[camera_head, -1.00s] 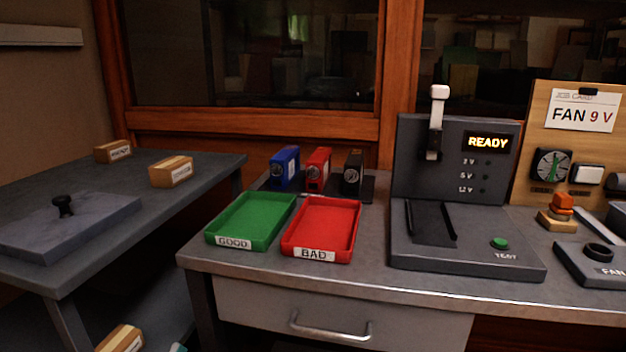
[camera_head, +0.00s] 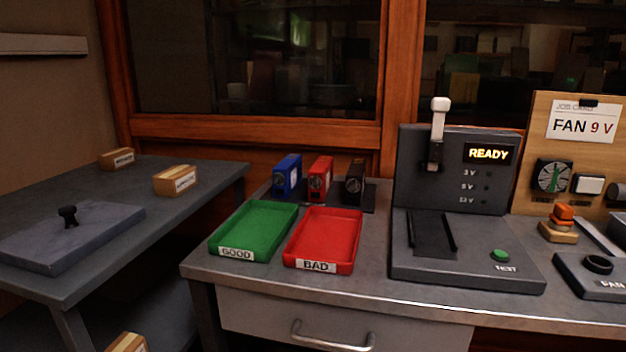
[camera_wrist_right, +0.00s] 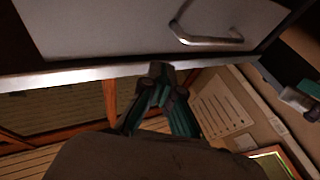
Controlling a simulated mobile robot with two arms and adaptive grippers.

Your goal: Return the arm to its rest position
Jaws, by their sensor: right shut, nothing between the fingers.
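My right gripper (camera_wrist_right: 158,92) shows in the right wrist view, with its teal fingers together and nothing between them. It is in front of the workbench, near the edge of the bench and the grey drawer front (camera_wrist_right: 100,25) with its metal handle (camera_wrist_right: 205,38). Neither of my arms shows in the head view. My left gripper is in no view.
The workbench holds an empty green GOOD tray (camera_head: 252,232), an empty red BAD tray (camera_head: 325,238), blue (camera_head: 287,176), red (camera_head: 319,178) and black (camera_head: 354,178) modules, and a tester (camera_head: 465,250) reading READY. A side table (camera_head: 110,260) stands at left.

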